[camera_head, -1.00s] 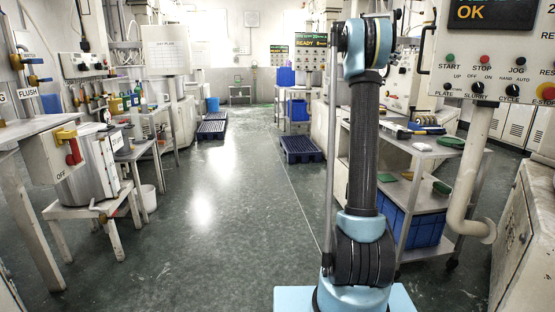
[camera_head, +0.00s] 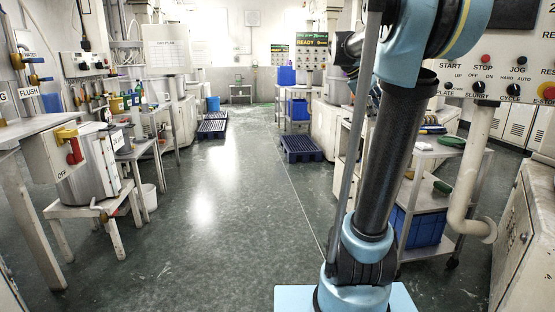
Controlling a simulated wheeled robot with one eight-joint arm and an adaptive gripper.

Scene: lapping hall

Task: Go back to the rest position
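My arm rises from its light-blue base in the right half of the view. Its dark upper link leans to the right, and a large light-blue joint sits at the top edge. Part of the arm beyond that joint folds back down to the left, behind the upper link. My gripper cannot be made out; it is hidden behind the arm or outside the frame. Nothing held can be seen.
A grey trolley (camera_head: 467,158) with a blue crate (camera_head: 427,227) stands close on the right, partly hidden by my arm. A control panel (camera_head: 500,75) hangs above it. A stool with a metal drum (camera_head: 86,180) stands left. The middle floor (camera_head: 215,230) is clear.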

